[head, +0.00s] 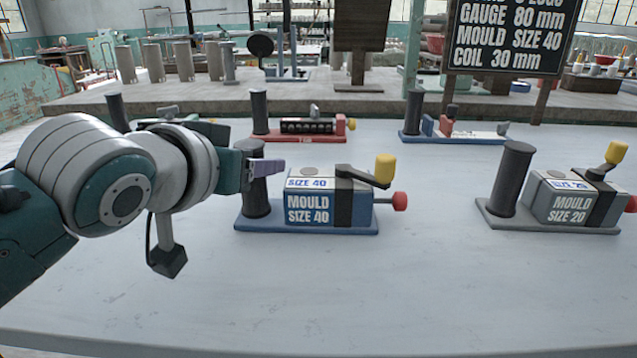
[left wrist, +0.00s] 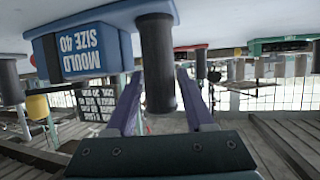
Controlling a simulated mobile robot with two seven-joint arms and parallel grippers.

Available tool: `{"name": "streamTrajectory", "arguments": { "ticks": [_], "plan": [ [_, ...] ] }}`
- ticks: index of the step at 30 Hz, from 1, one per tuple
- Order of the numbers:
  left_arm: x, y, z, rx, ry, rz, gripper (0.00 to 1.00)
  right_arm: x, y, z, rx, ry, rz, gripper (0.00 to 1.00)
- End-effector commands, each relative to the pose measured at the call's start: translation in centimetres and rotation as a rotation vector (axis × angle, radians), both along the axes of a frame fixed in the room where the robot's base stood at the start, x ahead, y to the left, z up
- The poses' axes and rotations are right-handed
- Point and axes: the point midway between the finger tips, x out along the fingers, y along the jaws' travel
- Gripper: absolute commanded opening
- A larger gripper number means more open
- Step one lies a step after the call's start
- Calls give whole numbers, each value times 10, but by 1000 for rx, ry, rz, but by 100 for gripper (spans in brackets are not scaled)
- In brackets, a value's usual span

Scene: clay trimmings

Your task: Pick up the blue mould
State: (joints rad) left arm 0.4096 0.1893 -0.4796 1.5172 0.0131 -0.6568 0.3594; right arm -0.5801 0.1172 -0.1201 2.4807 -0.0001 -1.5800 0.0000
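The blue mould (head: 330,210) stands on the table in the middle of the head view, marked "MOULD SIZE 40". It has a blue base, a dark upright post (head: 256,197) at its left, a yellow-knobbed crank and a red knob at its right. The mould is upside down in the left wrist view (left wrist: 85,50). My left gripper (head: 264,168) is at the post. Its purple fingers stand on either side of the post (left wrist: 158,60) in the left wrist view, with narrow gaps showing, so it looks open. My right gripper is not in view.
A grey mould (head: 568,207) marked "SIZE 20" stands to the right. A red device (head: 300,136) and a blue-based device (head: 455,134) stand behind. A dark sign (head: 510,38) lists mould size 40. The table front (head: 330,300) is clear.

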Motion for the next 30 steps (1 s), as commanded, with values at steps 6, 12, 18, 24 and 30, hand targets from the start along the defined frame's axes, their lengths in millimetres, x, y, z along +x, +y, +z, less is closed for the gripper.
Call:
{"name": "streamTrajectory", "arguments": {
  "ticks": [6,12,18,24,30],
  "plan": [
    [0,0,0,0,0,0,27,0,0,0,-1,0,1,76],
    [0,0,0,0,0,0,5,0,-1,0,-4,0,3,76],
    [0,0,0,0,0,0,0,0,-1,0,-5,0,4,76],
    [0,0,0,0,0,0,0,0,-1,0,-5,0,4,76],
    [0,0,0,0,0,0,0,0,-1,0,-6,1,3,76]
  ]
}}
